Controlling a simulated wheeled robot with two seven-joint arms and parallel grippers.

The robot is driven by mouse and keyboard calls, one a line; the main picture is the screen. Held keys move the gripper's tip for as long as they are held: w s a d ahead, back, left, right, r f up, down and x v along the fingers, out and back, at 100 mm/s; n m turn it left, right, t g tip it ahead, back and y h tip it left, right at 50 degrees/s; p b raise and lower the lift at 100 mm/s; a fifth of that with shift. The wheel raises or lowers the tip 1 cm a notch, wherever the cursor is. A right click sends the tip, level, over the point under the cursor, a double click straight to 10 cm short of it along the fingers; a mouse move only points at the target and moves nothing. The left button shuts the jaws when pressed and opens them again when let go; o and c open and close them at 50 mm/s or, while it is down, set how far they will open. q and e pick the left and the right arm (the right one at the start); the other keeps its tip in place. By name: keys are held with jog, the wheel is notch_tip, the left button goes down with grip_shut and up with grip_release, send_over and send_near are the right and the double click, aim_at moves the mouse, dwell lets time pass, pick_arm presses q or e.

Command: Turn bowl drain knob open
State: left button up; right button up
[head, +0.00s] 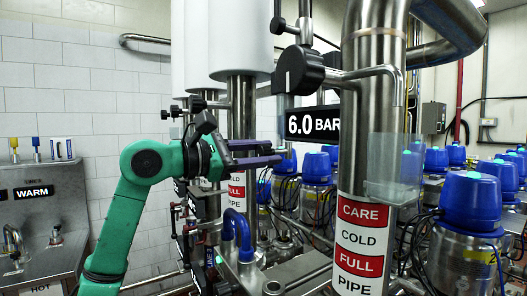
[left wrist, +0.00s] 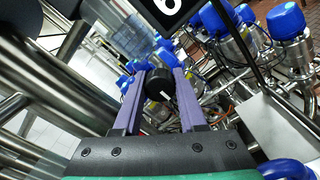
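My left gripper (head: 276,151) reaches in from the left in the head view, its two purple fingers apart and pointing right, just below the 6.0 BAR sign. In the left wrist view, a round black knob (left wrist: 158,87) with a white mark lies between the fingertips in the picture, closer to the right finger. I cannot tell whether it is between the fingers or just beyond them, or whether either touches it. The head view does not clearly show this knob. No label marks it as the bowl drain knob. My right gripper is out of view.
A large black knob (head: 298,71) with a lever sits above the 6.0 BAR sign (head: 313,124). A thick steel pipe (head: 374,110) with a CARE COLD FULL PIPE label stands right of my gripper. Several blue-capped valves (head: 470,200) crowd the right. A WARM panel (head: 36,192) is at left.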

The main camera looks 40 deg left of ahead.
pick_arm(q)
grip_shut()
jog(key=shift+n, duration=0.3)
jog(key=n+b, duration=0.1)
jog(key=n, duration=0.1)
jog(key=shift+f+n, duration=0.1)
jog(key=shift+n, duration=0.2)
jog(key=n+b, duration=0.1)
jog(key=n, duration=0.2)
jog(key=shift+n+b, duration=0.3)
jog(key=n+b, duration=0.1)
jog(key=n, duration=0.4)
jog(key=n+b, duration=0.1)
jog(key=n, duration=0.5)
